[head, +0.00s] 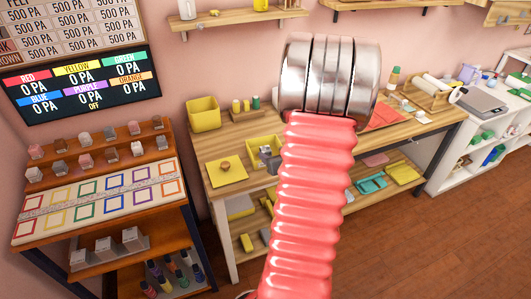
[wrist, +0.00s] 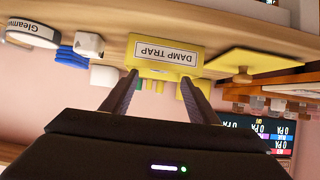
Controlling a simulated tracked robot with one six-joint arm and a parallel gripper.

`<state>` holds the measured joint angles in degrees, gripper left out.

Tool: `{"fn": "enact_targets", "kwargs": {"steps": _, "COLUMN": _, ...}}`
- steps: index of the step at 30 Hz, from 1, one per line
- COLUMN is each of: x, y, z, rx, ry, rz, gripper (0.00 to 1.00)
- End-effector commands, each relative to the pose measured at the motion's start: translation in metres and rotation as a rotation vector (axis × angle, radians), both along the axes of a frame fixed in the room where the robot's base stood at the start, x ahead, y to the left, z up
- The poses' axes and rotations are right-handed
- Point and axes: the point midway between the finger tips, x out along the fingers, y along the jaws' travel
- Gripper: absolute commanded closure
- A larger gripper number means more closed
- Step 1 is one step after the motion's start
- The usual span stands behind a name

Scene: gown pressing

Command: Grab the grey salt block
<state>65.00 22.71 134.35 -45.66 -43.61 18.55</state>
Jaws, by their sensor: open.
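My gripper (wrist: 160,80) is open in the wrist view, its two dark fingers apart with nothing between them. Beyond the fingertips is a yellow tray labelled DAMP TRAP (wrist: 166,70), seen upside down. In the head view, grey pieces (head: 266,154) sit at a yellow tray (head: 261,143) on the wooden workbench. Several small grey and pink blocks (head: 60,143) stand on the stepped wooden rack (head: 95,158) at left. I cannot tell which grey piece is the salt block. My gripper is hidden behind my arm in the head view.
A yellow board with a round knob (head: 226,171) lies left of the tray, and a yellow bin (head: 203,113) stands behind it. The workbench (head: 218,144) has more items at right. A price screen (head: 84,88) hangs above the rack. Open floor (head: 420,230) lies at right.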

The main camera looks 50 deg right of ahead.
Motion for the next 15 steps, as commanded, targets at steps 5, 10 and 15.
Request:
{"fn": "enact_targets", "kwargs": {"steps": 5, "x": 0.016, "y": -0.009, "z": -0.011, "rx": 0.001, "ry": 0.001, "rz": 0.002, "gripper": 0.46}}
{"fn": "enact_targets", "kwargs": {"steps": 10, "x": 0.022, "y": -0.013, "z": -0.014, "rx": -0.001, "ry": 0.002, "rz": 0.002, "gripper": 0.46}}
{"fn": "enact_targets", "kwargs": {"steps": 15, "x": 0.022, "y": -0.013, "z": -0.014, "rx": 0.000, "ry": 0.001, "rz": 0.001, "gripper": 0.46}}
